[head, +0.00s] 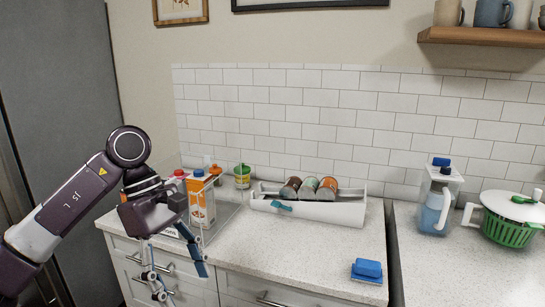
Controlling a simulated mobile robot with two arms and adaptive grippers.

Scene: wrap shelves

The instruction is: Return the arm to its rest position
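My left arm comes in from the left. Its gripper (181,284) points down in front of the counter's front edge, over the drawer fronts. Its two fingers are spread apart, and I see nothing held between them. The upper part of the gripper covers part of a clear bin on the counter. My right gripper is not in view.
The clear bin (221,221) with an orange carton (203,212) stands close behind my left gripper. A white organiser (340,214) holds several items at the back. A blue object (367,270) lies near the front edge. A pitcher (433,215) and a green colander (508,230) stand right.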

